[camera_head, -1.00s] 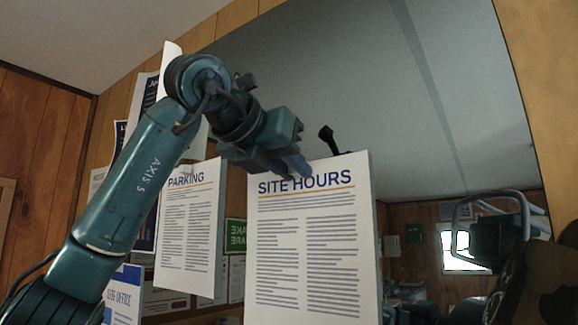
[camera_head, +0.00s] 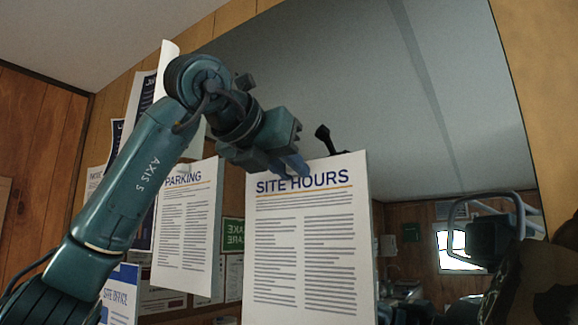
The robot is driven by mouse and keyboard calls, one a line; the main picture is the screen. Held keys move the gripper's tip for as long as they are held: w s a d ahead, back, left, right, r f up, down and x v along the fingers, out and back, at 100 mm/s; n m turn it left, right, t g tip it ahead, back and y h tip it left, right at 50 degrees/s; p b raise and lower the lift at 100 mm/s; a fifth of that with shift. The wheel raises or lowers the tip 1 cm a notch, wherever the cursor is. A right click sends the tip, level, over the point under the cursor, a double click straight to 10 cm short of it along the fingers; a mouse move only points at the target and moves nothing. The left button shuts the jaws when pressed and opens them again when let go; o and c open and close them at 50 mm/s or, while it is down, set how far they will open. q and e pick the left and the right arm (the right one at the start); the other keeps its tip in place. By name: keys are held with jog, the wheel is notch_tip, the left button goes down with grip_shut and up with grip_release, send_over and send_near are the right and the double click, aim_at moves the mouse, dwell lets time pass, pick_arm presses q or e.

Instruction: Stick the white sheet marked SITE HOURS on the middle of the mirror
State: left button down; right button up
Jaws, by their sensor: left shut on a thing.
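The white sheet marked SITE HOURS (camera_head: 305,240) hangs upright in front of the mirror (camera_head: 400,110), its printed face toward me. My left gripper (camera_head: 290,163) is shut on the sheet's top edge, near the middle. The mirror is large and tilted in the picture. The sheet covers part of its lower left area. I cannot tell whether the sheet's back touches the glass. My right gripper is not in view.
A white PARKING sheet (camera_head: 185,225) hangs left of the held sheet, partly behind my left arm. A SITE OFFICE sheet (camera_head: 121,292) shows at lower left.

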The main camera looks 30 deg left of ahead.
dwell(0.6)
pick_arm(q)
jog(key=c, duration=1.2)
grip_release()
jog(key=shift+s, duration=0.15)
jog(key=b+v, duration=0.2)
jog(key=v, duration=1.1)
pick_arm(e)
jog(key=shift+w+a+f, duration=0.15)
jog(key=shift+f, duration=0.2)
